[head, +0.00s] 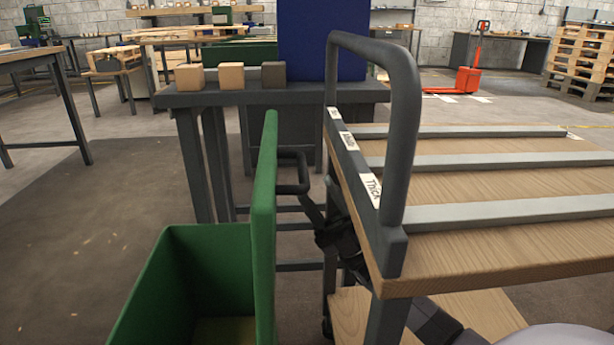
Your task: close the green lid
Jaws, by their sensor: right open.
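The green lid (264,220) stands about upright, seen nearly edge-on, at the right side of the open green box (180,285). A dark bar handle (304,172) sticks out from the lid's right face. My right gripper (313,212) is just below and to the right of this handle, with its jaws open. I cannot tell whether it touches the handle. The cart's post and top partly hide my right arm and gripper. My left gripper is not in view.
A cart (500,240) with a wooden top, grey rails and a tall dark handle fills the right, close to my right arm. A dark table (330,92) behind the lid holds small blocks (231,76) and a blue panel (320,40). The floor left of the box is clear.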

